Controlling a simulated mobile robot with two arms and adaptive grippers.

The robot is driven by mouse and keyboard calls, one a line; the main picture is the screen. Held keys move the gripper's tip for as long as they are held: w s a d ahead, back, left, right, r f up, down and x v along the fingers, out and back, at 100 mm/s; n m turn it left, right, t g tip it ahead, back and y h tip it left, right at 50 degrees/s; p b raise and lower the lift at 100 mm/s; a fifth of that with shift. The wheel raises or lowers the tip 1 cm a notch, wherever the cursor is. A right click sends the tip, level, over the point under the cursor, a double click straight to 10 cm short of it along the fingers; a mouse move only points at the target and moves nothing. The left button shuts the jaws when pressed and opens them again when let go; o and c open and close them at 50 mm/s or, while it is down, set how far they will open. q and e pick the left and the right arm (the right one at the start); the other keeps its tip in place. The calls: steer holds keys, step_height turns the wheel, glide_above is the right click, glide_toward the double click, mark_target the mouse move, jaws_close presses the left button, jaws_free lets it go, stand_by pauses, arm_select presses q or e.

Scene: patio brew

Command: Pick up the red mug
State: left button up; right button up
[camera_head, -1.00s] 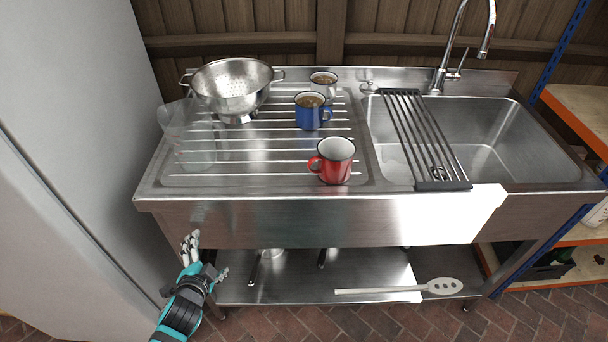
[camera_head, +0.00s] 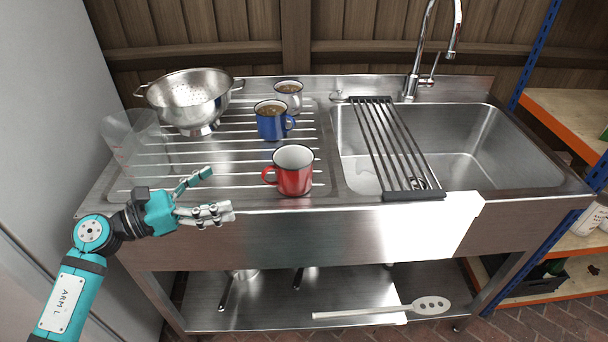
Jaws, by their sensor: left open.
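The red mug (camera_head: 294,172) stands upright on the front right part of the ribbed steel drainboard (camera_head: 225,165). Its inside is white and looks empty, and its handle points left. My left gripper (camera_head: 219,191) is open and empty at the drainboard's front edge, to the left of the mug. Its fingers point right towards the mug's handle, with a gap between them and the handle. My right gripper is not in view.
A blue mug (camera_head: 271,121) and a white mug (camera_head: 289,96), both with brown contents, stand behind the red mug. A steel colander (camera_head: 190,100) and a clear jug (camera_head: 133,142) are at the left. A roll-up rack (camera_head: 396,150) lies over the sink (camera_head: 485,140). A slotted spoon (camera_head: 380,309) lies on the shelf below.

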mark_target(263, 174)
arm_select(q)
steer(key=shift+w+d+f, duration=0.1)
steer(key=shift+d, duration=0.2)
steer(key=p+x, duration=0.2)
steer(key=x, duration=0.7)
steer(key=shift+d, duration=0.35)
steer(key=shift+p+x, duration=0.3)
steer(key=shift+x, duration=0.55)
steer(key=x, duration=0.5)
steer(key=shift+d+f+p, duration=0.1)
steer(key=shift+d+p, duration=0.05)
steer(key=shift+p, duration=0.2)
steer(key=c, duration=1.3)
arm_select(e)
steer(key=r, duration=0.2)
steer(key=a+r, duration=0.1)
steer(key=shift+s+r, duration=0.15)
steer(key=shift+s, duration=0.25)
